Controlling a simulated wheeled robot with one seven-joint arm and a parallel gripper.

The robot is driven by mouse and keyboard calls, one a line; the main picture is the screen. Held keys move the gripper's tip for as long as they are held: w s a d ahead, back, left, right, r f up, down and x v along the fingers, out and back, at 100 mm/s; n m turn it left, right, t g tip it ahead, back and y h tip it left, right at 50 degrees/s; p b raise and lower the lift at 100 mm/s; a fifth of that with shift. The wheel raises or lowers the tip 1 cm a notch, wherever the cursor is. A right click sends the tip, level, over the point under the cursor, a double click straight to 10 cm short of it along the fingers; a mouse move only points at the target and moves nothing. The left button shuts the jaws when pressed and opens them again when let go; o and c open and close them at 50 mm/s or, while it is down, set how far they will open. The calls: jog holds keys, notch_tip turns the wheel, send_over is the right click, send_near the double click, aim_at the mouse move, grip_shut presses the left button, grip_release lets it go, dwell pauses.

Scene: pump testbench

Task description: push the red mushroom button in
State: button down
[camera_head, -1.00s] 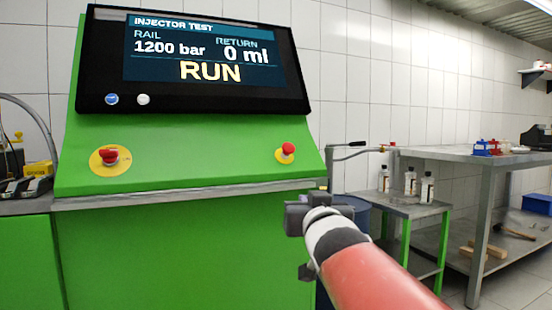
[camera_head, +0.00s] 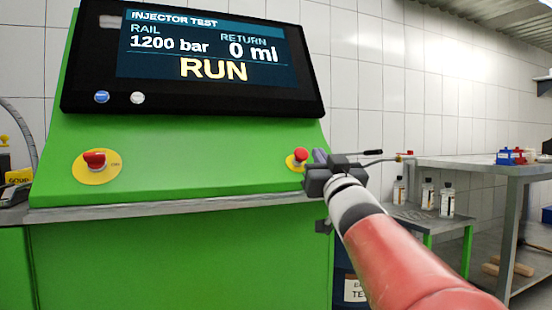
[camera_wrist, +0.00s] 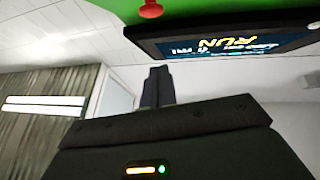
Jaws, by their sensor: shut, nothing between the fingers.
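The red mushroom button (camera_head: 299,155) sits on a small yellow disc at the right end of the green sloping panel (camera_head: 200,160). It also shows at the top edge of the wrist view (camera_wrist: 151,9). A second red control (camera_head: 94,160) sits on a larger yellow disc at the panel's left. My gripper (camera_head: 319,157) is shut and empty, just right of the right button in the head view. In the wrist view the closed fingers (camera_wrist: 157,87) end short of the button, with a visible gap in the picture. The exact distance in depth cannot be told.
The black display (camera_head: 195,60) above the panel reads RUN, 1200 bar, 0 ml. Blue and white buttons (camera_head: 137,98) sit on its lower frame. A metal ledge (camera_head: 170,209) runs below the panel. A side table with bottles (camera_head: 428,195) and a workbench (camera_head: 480,164) stand right.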

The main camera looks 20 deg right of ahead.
aim_at(306, 153)
jog(key=shift+w+d+r, duration=0.1)
jog(key=shift+w+d, duration=0.1)
jog(key=shift+w, duration=1.45)
jog(key=shift+w+d+r, duration=0.15)
jog(key=shift+w+d, duration=0.1)
jog(key=shift+w, duration=1.35)
jog(key=shift+w+d+r, duration=0.1)
jog(key=shift+w+d, duration=0.1)
jog(key=shift+w, duration=1.45)
